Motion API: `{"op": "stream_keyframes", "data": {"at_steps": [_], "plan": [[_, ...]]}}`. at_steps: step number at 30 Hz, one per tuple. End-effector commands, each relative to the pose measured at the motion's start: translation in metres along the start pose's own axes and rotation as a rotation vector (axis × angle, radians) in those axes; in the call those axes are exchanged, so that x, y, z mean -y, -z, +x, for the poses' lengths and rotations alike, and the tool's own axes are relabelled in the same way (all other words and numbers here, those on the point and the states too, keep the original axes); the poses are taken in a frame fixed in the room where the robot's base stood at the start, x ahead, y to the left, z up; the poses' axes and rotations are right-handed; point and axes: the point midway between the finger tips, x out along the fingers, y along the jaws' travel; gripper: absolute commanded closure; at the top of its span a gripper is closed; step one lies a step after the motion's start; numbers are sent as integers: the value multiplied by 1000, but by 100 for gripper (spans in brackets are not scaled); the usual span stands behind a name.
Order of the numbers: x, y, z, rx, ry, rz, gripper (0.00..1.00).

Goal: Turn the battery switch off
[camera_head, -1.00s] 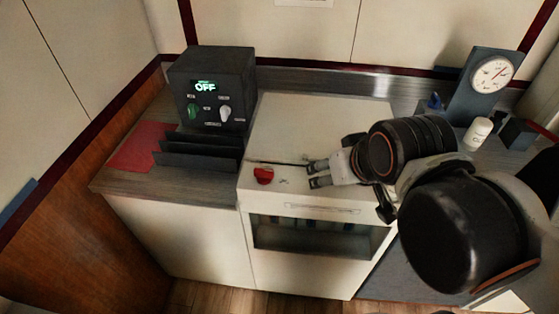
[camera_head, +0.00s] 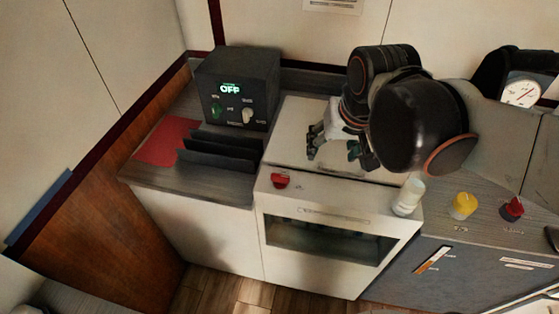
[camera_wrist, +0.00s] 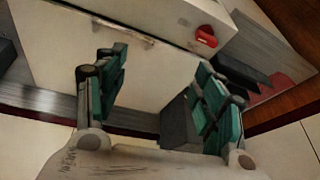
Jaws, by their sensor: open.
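No label reading battery is legible, so I cannot tell which control is the battery switch. A red knob (camera_head: 281,181) sits on the front of the white cabinet top; it also shows in the wrist view (camera_wrist: 206,37). A yellow knob (camera_head: 463,206) and a second red knob (camera_head: 512,209) stand on the right counter. A black box (camera_head: 238,88) at the back left has a lit OFF display, a green knob (camera_head: 216,106) and a white knob (camera_head: 248,115). My gripper (camera_head: 335,148) is open and empty above the white top, behind and right of the first red knob.
Dark upright dividers (camera_head: 220,151) stand before the black box, with a red mat (camera_head: 167,141) to their left. A dial gauge (camera_head: 521,92) is at the far right, partly behind my arm.

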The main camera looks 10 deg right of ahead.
Motion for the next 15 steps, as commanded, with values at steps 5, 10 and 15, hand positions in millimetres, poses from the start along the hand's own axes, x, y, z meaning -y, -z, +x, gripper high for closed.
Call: {"op": "stream_keyframes", "data": {"at_steps": [5, 10, 15], "plan": [[25, 32, -2, 106, -14, 52, 37], [49, 53, 9, 204, -41, 103, 37], [70, 66, 24, 289, -75, 147, 37]]}}
